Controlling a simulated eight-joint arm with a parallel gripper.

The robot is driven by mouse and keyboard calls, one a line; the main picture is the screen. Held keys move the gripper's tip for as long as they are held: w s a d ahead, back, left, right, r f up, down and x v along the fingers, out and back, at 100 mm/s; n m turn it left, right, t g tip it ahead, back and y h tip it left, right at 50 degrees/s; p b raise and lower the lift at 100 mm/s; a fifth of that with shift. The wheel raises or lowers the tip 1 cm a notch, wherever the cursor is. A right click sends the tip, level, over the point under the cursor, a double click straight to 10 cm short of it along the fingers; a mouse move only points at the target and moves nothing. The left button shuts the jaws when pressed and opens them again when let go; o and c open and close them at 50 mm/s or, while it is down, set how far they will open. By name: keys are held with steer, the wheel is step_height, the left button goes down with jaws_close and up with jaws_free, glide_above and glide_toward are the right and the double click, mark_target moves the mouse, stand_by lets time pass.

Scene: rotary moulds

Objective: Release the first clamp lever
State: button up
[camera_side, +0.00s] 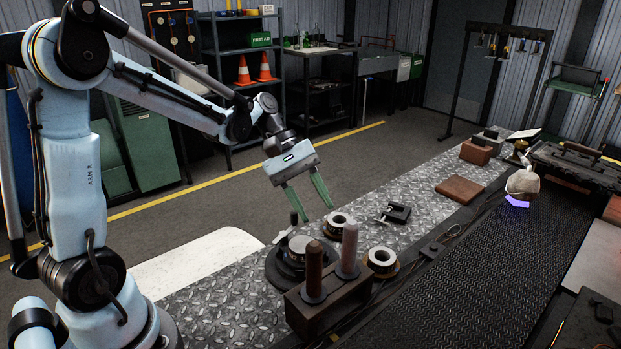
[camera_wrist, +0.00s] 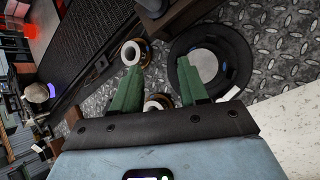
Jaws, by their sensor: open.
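My gripper (camera_side: 317,213) hangs open and empty above the round black mould fixture (camera_side: 278,273) on the diamond-plate bench. Its two green fingers show in the wrist view (camera_wrist: 158,68). The fixture holds a pale grey disc (camera_side: 299,244). A small dark upright piece (camera_side: 293,218) stands at the fixture's far edge, close to the left fingertip; it may be a clamp lever, but I cannot tell. In the wrist view the fixture (camera_wrist: 243,62) lies beyond the right finger, with small blue marks around its grey disc (camera_wrist: 203,66). The right finger overlaps its rim in view.
A block (camera_side: 327,307) with brown (camera_side: 314,268) and pinkish (camera_side: 349,250) upright rods stands in front. Metal rings sit behind it (camera_side: 337,224) and to its right (camera_side: 382,260). A black clamp-like part (camera_side: 396,213) and a brown slab (camera_side: 459,190) lie farther back. Bare plate (camera_side: 215,300) shows left.

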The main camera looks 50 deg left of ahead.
mark_target(294, 213)
steer(key=w+a+r+m+g+y, duration=0.1)
steer(key=w+a+r+m+y, duration=0.15)
steer(key=a+m+y, duration=0.8)
steer(key=d+f, duration=0.1)
steer(key=f, duration=0.2)
steer(key=f+m+h, duration=0.1)
steer(key=f, duration=0.3)
steer(key=s+d+f+m+h, duration=0.1)
steer(key=f, duration=0.2)
steer(key=shift+d+f+h, duration=0.2)
steer(key=shift+d+h, duration=0.05)
steer(key=shift+d, duration=0.1)
jaws_close()
